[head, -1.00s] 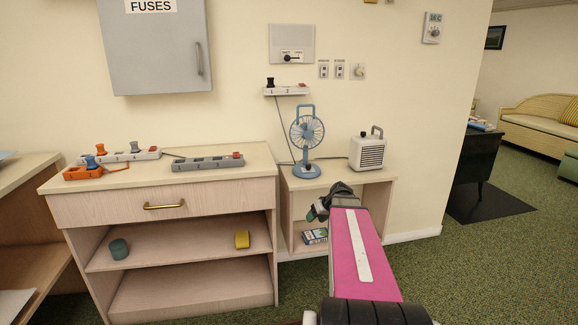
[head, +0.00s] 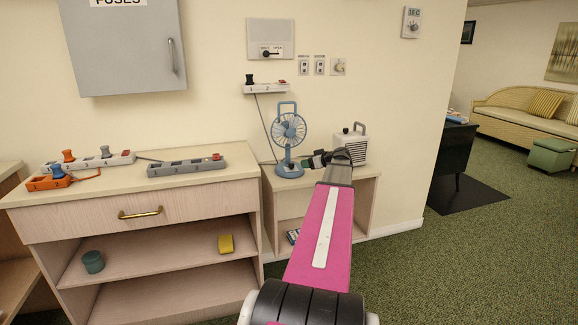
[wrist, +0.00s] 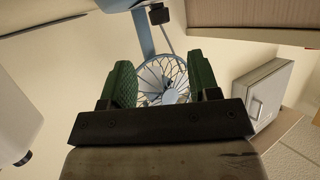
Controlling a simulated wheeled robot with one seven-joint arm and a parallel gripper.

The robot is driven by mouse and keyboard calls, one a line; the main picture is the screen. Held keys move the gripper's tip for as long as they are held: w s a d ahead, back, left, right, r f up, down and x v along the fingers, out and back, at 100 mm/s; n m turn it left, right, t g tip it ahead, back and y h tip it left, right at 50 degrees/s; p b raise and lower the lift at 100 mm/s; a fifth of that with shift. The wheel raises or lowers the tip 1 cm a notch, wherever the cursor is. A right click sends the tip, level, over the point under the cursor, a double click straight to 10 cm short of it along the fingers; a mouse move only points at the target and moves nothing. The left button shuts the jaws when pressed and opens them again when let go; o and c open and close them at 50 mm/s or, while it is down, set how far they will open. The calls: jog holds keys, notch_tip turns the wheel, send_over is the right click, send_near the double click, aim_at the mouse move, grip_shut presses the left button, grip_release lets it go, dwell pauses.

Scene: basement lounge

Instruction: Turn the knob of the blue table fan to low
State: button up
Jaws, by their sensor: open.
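The blue table fan (head: 289,130) stands upright on the low shelf unit, with a round wire cage, a top handle and a round base. My gripper (head: 309,161) is just right of the fan's stand in the head view, above the shelf top; contact cannot be told. In the wrist view the fan (wrist: 147,42) appears inverted, its cage between my two green fingers (wrist: 162,84). The fingers are apart with nothing held. A small dark piece (wrist: 158,14) shows beside the stand; I cannot tell whether it is the knob.
A white heater (head: 351,145) stands right of the fan, partly behind my gripper. A power strip (head: 265,88) is on the wall above. A wider cabinet (head: 120,185) with several power strips stands left. Open carpet lies to the right.

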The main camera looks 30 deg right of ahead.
aim_at(294, 171)
jog(key=x, duration=0.9)
jog(key=shift+w+a+f, duration=0.1)
jog(key=shift+w+f, duration=0.1)
jog(key=shift+w, duration=0.1)
jog(key=c, duration=0.9)
